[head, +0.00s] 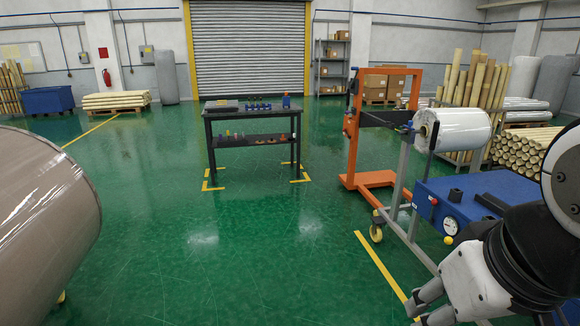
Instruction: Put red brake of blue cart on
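The blue cart (478,200) stands at the right of the head view, with a grey frame, a round white gauge (451,225) and dark fittings on its blue body. A small red part (433,201) shows on its near left side; I cannot tell whether it is a brake. A yellow-wheeled castor (376,233) shows under the frame. My gripper (413,313) is at the bottom right, in front of and below the cart, apart from it. Its two fingers look spread with nothing between them. My arm hides part of the cart's right side and lower body.
A wrapped white roll (460,129) sits above the cart. An orange lifting stand (369,180) is behind it. A large brown wrapped roll (40,230) fills the left edge. A dark workbench (254,114) stands at mid-back. The green floor between is clear.

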